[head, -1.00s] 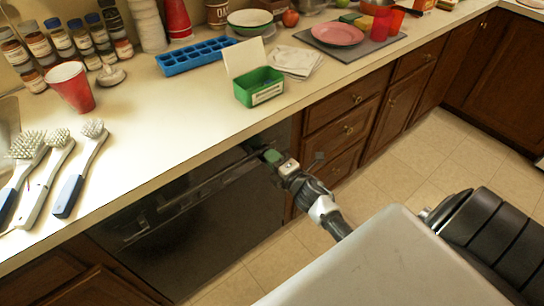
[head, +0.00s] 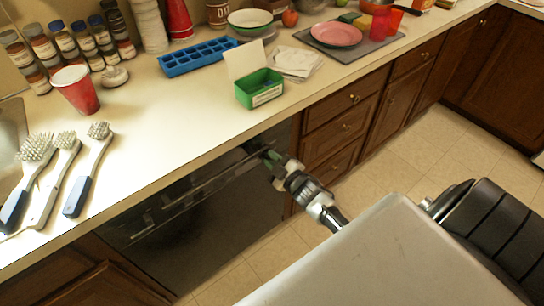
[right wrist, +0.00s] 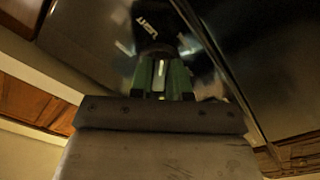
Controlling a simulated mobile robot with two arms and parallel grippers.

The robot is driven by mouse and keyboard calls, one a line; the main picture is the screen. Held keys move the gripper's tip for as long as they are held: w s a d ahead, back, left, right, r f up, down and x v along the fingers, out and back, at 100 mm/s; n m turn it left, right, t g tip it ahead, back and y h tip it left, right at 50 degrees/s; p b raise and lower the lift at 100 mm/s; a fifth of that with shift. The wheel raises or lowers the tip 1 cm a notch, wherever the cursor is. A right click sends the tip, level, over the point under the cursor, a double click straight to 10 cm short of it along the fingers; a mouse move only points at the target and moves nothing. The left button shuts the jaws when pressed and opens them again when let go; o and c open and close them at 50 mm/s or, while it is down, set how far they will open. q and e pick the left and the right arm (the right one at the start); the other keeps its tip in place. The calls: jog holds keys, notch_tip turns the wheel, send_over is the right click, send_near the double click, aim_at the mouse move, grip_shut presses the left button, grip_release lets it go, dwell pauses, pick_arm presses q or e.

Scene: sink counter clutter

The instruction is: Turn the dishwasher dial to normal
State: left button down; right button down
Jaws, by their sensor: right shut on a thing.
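The dark dishwasher (head: 205,235) is set under the counter, with its front shut. My right gripper (head: 269,156) is at the upper right of its front, just below the counter edge. In the right wrist view, the green fingers of this gripper (right wrist: 162,75) are closed around a dark round dial (right wrist: 154,46). White markings show on the dark panel beyond the dial, but I cannot read them surely. The dial is hidden by the gripper in the head view. My left gripper is not in view.
The counter edge overhangs the dishwasher front. On the counter are brushes (head: 97,165), a red cup (head: 80,95), a blue ice tray (head: 195,58) and a green box (head: 260,90). Drawers (head: 340,105) stand right of the dishwasher. The tiled floor (head: 420,150) is clear.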

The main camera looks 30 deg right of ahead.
jog(key=m+p, duration=0.1)
jog(key=m, duration=0.3)
jog(key=shift+m, duration=0.3)
jog(key=shift+a+f+m, duration=0.1)
jog(key=shift+m, duration=1.8)
jog(key=c, duration=1.1)
grip_release()
jog(key=s, duration=1)
jog(key=shift+s+d, duration=0.4)
